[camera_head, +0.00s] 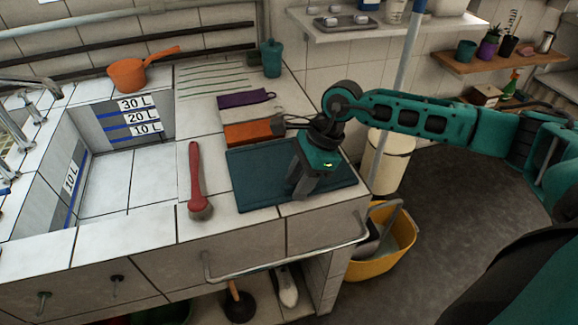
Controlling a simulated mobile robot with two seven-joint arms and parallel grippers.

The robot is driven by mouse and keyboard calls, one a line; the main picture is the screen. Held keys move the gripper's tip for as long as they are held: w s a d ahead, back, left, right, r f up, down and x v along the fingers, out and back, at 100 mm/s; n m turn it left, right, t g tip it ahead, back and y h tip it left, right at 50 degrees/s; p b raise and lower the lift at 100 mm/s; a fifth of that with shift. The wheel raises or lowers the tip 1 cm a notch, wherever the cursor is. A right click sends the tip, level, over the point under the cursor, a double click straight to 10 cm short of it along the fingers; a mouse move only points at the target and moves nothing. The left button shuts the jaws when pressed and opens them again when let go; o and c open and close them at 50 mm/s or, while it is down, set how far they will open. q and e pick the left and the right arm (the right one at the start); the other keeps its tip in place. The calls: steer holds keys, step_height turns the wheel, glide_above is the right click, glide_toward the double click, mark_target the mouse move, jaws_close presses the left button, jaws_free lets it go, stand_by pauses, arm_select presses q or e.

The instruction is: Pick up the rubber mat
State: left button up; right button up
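A dark teal rubber mat (256,182) lies flat on the tiled counter, right of the sink basin and near the front edge. My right gripper (303,190) points down over the middle-right part of the mat, its arm coming in from the right. Its fingertips look close to the mat's surface, but I cannot tell whether they touch it. The gripper covers part of the mat, and the gap between its fingers does not show clearly. The mat looks flat all round. My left gripper is not in view.
A red-handled brush (195,178) lies just left of the mat. The sink basin (105,185) is at left, with an orange pot (130,74) behind. A metal rail (290,262) runs along the counter front. A yellow bucket (383,262) stands below right.

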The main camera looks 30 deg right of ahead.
jaws_close()
steer(key=shift+r, duration=0.15)
stand_by(0.4)
